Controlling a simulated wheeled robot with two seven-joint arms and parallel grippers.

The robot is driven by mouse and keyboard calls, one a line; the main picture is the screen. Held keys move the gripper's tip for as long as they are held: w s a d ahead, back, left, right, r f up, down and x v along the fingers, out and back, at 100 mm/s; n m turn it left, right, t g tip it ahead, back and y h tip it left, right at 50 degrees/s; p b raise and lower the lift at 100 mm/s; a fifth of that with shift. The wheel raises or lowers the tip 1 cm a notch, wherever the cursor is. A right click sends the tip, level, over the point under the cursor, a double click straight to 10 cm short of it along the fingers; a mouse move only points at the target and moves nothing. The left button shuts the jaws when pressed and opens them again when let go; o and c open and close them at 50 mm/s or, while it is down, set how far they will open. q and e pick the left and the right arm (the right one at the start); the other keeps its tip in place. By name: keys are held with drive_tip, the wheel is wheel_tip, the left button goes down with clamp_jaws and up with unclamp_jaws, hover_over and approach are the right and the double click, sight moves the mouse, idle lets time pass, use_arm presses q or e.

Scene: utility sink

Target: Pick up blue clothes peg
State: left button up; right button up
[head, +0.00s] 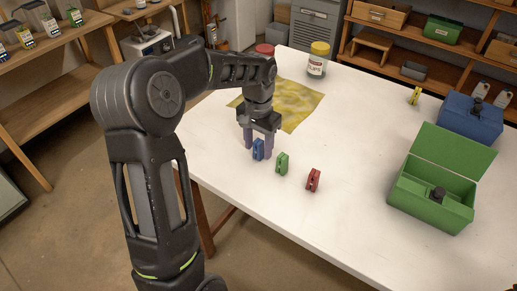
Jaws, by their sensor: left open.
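The blue clothes peg (258,149) stands on the white table (330,215) near its left edge. My left gripper (258,143) points down over it, with its fingers open on either side of the peg. I cannot tell whether the fingers touch it. A green peg (282,163) and a red peg (313,180) stand in a row to the right of the blue one. My right gripper is not in view.
A yellow cloth (298,103) lies behind the gripper. A jar with a yellow lid (317,60) and a red lid (264,49) are at the back. A yellow peg (415,96), a blue box (470,119) and an open green box (430,205) are on the right. The table's front middle is clear.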

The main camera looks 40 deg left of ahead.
sight(258, 141)
use_arm(q)
clamp_jaws()
idle(0.4)
drive_tip(key=shift+r, duration=0.15)
wheel_tip(258, 141, up, 10)
drive_tip(key=shift+f, duration=0.1)
idle(0.5)
drive_tip(key=shift+b, duration=0.3)
